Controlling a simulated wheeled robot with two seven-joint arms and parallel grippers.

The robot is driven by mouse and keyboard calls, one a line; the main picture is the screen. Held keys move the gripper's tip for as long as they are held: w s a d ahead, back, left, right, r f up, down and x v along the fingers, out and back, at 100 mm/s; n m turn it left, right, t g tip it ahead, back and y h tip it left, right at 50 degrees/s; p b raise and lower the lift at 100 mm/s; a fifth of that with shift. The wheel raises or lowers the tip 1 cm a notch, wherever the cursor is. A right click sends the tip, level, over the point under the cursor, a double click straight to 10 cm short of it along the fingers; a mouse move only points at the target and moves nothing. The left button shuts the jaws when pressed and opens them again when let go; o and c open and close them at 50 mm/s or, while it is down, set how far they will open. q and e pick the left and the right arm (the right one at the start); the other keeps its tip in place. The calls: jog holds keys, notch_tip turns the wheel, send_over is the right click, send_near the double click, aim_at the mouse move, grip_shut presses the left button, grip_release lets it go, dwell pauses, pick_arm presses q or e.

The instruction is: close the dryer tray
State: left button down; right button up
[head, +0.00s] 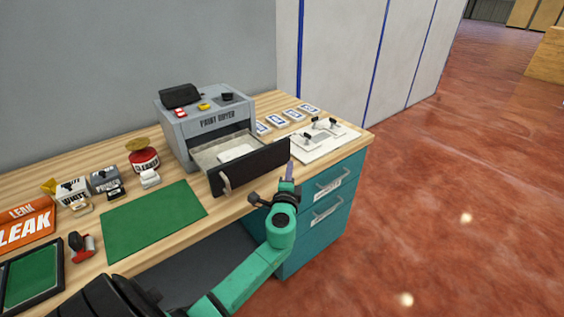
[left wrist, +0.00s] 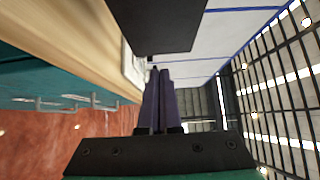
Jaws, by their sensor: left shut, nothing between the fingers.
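The paint dryer (head: 214,125) is a grey box on the workbench, lettered "PAINT DRYER". Its tray (head: 206,155) is pulled out toward the front, with a pale flat piece inside. The tray's dark front panel (head: 245,168) has a light handle near its left end. My left gripper (head: 288,170) is shut and empty, just beside the right end of that panel. I cannot tell if it touches. In the left wrist view, the shut fingers (left wrist: 158,98) point toward a dark panel (left wrist: 155,25), likely the tray front. My right gripper is not in view.
A white board (head: 324,142) with small clamps lies right of the dryer, near several small cards (head: 286,116). A green mat (head: 153,220) lies at front left, with bottles and boxes behind it. Teal drawers (head: 325,205) stand below the bench.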

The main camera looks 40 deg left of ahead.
aim_at(281, 157)
pick_arm(q)
jog(key=a, duration=0.3)
jog(key=shift+w+a, duration=0.35)
jog(key=shift+w+a+f, duration=0.1)
jog(key=shift+a, duration=0.1)
jog(key=w+a+b, duration=0.1)
jog(key=a, duration=0.2)
jog(key=w+a+b, duration=0.1)
jog(key=a+b, duration=0.1)
jog(key=a, duration=0.2)
jog(key=w+a+b, duration=0.1)
jog(key=a, duration=0.2)
jog(key=shift+w+a+f+b, duration=0.1)
jog(key=shift+w+a+b, duration=0.05)
jog(key=shift+a+b, duration=0.25)
jog(key=shift+w+a+r, duration=0.1)
jog(key=shift+a+r, duration=0.1)
jog(key=shift+a, duration=0.15)
